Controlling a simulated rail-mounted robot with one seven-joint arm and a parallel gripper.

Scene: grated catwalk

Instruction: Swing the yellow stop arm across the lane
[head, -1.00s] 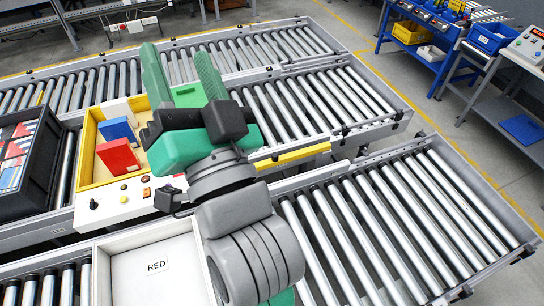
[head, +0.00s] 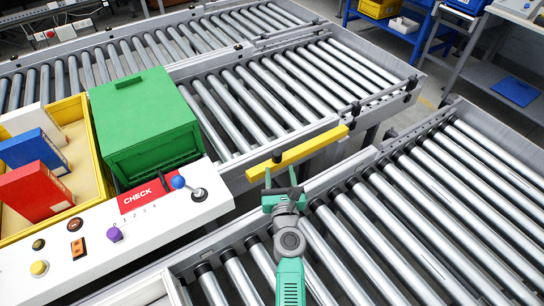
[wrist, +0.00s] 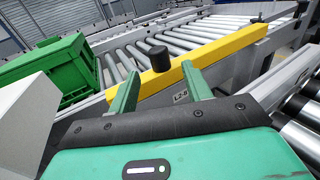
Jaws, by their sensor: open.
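The yellow stop arm (head: 312,148) is a long bar lying along the near side rail of the middle roller lane (head: 270,95). A black upright knob (head: 277,157) stands on it near its left end. My gripper (head: 281,180) is open just on the near side of the bar, close to the knob. In the wrist view, the stop arm (wrist: 215,50) runs diagonally beyond the two green fingers. The knob (wrist: 158,57) shows between the fingertips (wrist: 160,70), and nothing is held. I cannot tell whether the fingers touch the bar.
A green box (head: 147,125) stands left of the lane, behind a white control panel (head: 120,235) with a blue-topped lever (head: 186,186). A yellow tray (head: 85,110) holds red, blue and white binders. Another roller lane (head: 430,210) lies at right. The middle lane's rollers are clear.

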